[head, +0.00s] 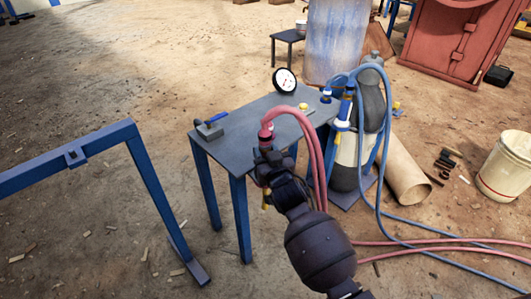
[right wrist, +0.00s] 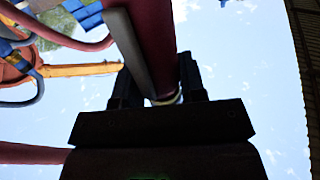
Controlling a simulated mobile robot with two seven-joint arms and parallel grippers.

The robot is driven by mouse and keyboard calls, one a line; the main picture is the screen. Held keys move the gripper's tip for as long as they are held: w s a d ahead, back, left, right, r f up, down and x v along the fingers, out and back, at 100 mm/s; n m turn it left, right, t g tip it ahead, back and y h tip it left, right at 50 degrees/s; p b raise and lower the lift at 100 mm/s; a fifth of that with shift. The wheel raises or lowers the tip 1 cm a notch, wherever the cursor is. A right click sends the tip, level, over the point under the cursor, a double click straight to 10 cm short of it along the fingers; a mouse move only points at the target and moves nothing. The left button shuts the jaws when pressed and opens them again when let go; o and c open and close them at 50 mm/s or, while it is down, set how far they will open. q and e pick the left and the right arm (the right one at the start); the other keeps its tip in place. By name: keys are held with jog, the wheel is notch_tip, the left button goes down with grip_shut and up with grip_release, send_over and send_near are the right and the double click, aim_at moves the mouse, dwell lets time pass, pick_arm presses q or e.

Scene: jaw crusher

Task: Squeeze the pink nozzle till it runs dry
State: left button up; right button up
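The pink nozzle (head: 267,134) stands up from my right gripper (head: 266,152) in the head view, in front of the table's near right side. A pink hose arches from its top and down to the right. In the right wrist view the nozzle (right wrist: 156,35) runs down between the two fingers of my right gripper (right wrist: 158,82), with a grey bar along its left side. The fingers are closed around the nozzle. No spray or liquid shows at it. The nozzle's mouth is hard to make out. My left gripper is not in view.
A dark table (head: 240,128) with blue legs carries a hammer-like tool (head: 209,130) and a round gauge (head: 284,80). Gas cylinders (head: 345,150) with blue hoses stand to its right. A blue frame (head: 75,157) stands at left. A white bucket (head: 506,168) is at right.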

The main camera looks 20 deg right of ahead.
jog(key=c, duration=0.5)
jog(key=o, duration=1.1)
